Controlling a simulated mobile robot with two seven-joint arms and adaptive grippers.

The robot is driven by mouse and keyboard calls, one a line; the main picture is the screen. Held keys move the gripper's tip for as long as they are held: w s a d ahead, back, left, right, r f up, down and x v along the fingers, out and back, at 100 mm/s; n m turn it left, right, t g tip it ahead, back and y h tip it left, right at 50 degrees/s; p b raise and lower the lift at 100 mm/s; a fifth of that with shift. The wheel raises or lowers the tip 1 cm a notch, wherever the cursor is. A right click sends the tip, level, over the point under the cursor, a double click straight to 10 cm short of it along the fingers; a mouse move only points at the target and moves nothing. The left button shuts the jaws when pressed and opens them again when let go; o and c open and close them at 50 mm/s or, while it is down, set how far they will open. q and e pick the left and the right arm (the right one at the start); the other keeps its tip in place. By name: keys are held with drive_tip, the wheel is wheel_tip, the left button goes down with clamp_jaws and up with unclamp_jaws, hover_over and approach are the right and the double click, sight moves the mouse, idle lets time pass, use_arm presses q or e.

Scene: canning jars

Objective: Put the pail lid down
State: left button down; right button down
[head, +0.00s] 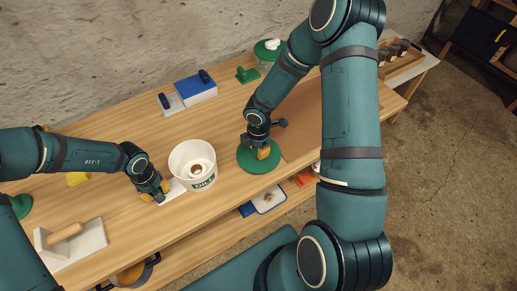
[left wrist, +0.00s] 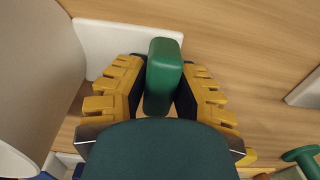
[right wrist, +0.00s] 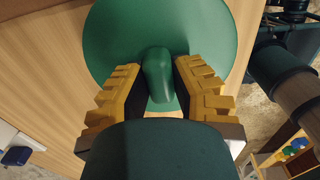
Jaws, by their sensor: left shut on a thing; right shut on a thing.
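The green pail lid (head: 249,165) is a round disc to the right of the pail. My right gripper (head: 263,152) is shut on its knob from above; the knob shows between the fingers in the right wrist view (right wrist: 158,78). I cannot tell whether the lid touches the tabletop. The white pail (head: 191,160) stands open on the table, with a small brown thing inside. My left gripper (head: 160,192) is shut on a green handle (left wrist: 163,77) just left of the pail. A white plate (head: 173,190) shows by it, partly hidden by the fingers.
The wooden table (head: 125,215) has a brown mat (head: 302,125) right of the lid. A blue-topped block (head: 196,88), a small green-handled piece (head: 247,75) and a green-lidded container (head: 268,52) stand behind. A white block with a wooden handle (head: 70,241) is front left.

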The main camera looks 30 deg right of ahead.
use_arm(q)
drive_tip(key=shift+s, duration=0.1)
use_arm(e)
drive_tip(key=shift+f, duration=0.35)
drive_tip(key=c, duration=0.9)
unclamp_jaws()
drive_tip(key=shift+f, duration=0.1)
